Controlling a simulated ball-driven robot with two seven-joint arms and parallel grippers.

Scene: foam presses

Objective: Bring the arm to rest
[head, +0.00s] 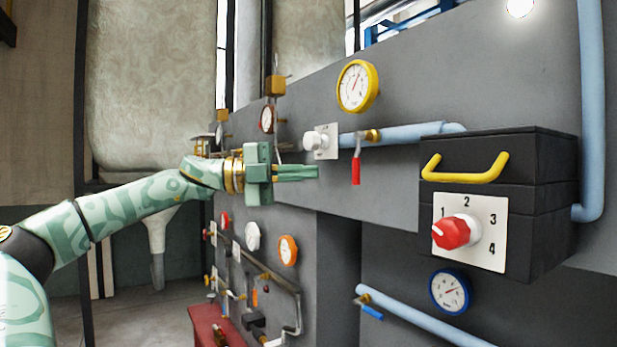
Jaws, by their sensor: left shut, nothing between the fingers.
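My left arm comes in from the left, stretched out toward the grey panel wall. My left gripper (316,172) is shut and empty, its green fingers pointing right. In the picture it lies just below a white knob (316,141) on a small plate; I cannot tell whether it touches the wall. My right gripper is not in view.
A black box (555,190) with a yellow handle (465,175) and a red dial (452,232) juts out at right. A blue pipe with a red lever (356,170) and a yellow gauge (356,86) are nearby. A red bench (208,325) stands below.

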